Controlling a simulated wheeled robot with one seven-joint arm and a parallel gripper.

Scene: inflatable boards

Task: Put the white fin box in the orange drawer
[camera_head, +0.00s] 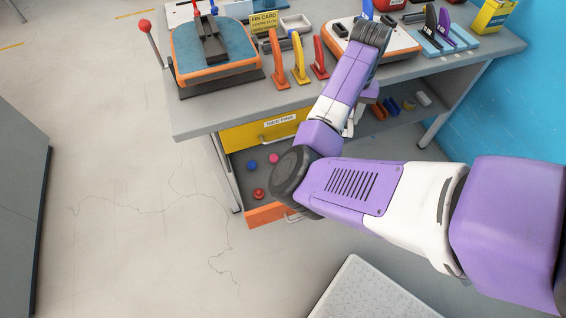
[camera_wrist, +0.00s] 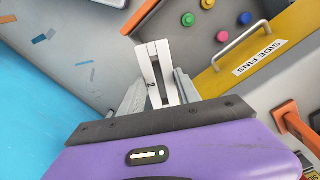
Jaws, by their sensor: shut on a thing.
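In the wrist view my gripper (camera_wrist: 159,92) is shut on the white fin box (camera_wrist: 150,65), a narrow white piece with a dark slot that sticks out past the fingers. The orange drawer (camera_head: 268,215) is pulled open under the yellow drawer in the head view. Several coloured round pieces lie inside it. Its grey inside (camera_wrist: 197,45) also shows in the wrist view, just beyond and to the right of the box. In the head view my arm hides the drawer's right part, and the fin box cannot be made out.
The yellow drawer (camera_head: 262,131), labelled SIDE FINS, is above the orange one. The grey workbench (camera_head: 205,113) carries boards, coloured handles and fins. A lower shelf (camera_head: 395,125) holds small coloured blocks. A pale textured slab (camera_head: 370,293) is at the bottom. Open floor lies to the left.

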